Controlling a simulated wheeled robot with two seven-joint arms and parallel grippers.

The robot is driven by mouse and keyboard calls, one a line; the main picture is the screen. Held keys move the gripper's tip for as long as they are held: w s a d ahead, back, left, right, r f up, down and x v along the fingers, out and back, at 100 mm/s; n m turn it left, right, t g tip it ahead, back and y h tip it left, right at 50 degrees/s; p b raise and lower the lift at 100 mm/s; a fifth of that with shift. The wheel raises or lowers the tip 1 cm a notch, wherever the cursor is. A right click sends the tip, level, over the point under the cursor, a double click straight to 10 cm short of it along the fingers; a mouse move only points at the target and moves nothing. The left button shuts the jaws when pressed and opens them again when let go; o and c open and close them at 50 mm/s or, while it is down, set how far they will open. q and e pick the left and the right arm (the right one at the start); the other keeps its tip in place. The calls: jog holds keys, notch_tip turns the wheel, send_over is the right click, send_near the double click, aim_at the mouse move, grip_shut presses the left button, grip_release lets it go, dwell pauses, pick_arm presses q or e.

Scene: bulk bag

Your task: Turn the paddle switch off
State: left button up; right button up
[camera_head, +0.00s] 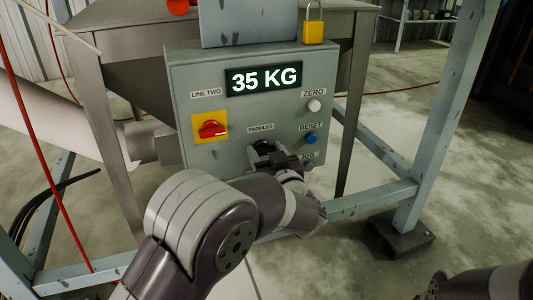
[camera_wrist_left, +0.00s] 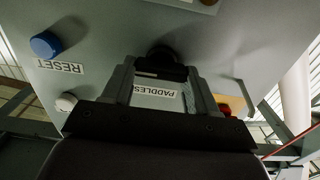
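The paddle switch is a black knob (camera_wrist_left: 162,53) by the PADDLES label (camera_head: 260,128) on the grey control box (camera_head: 230,155). My left gripper (camera_head: 265,152) is at the box front, just below that label, and hides most of the switch in the head view. In the left wrist view my left gripper (camera_wrist_left: 160,72) has its fingers apart, with black parts of the switch between or just beyond the tips. I cannot tell whether the fingers press on it or which way the switch is turned. My right gripper is out of view.
A red rotary switch (camera_head: 211,130) on a yellow plate sits left of the paddle switch. A white ZERO button (camera_head: 314,106) and blue RESET button (camera_head: 310,138) are at right. The display (camera_head: 263,79) reads 35 KG. Frame legs (camera_head: 440,120) stand at right.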

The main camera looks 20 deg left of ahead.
pick_arm(q)
jog(key=shift+n, duration=0.4)
jog(key=n+b, duration=0.1)
jog(key=n, duration=0.2)
jog(key=shift+s+f+n, duration=0.1)
jog(key=shift+f+n, duration=0.05)
jog(key=shift+n, duration=0.25)
jog(key=n+b, duration=0.1)
jog(key=n, duration=0.2)
jog(key=shift+a+f+n+b, duration=0.1)
jog(key=shift+n+b, duration=0.2)
jog(key=shift+b, duration=0.1)
jog(key=n+b, duration=0.4)
jog(key=n, duration=0.1)
jog(key=shift+f, duration=0.2)
jog(key=shift+a+n+b, duration=0.1)
jog(key=shift+n+b, duration=1.55)
jog(key=shift+n, duration=0.65)
jog(key=shift+r, duration=0.1)
jog(key=o, duration=1)
jog(key=shift+s, duration=0.1)
jog(key=shift+o, duration=0.2)
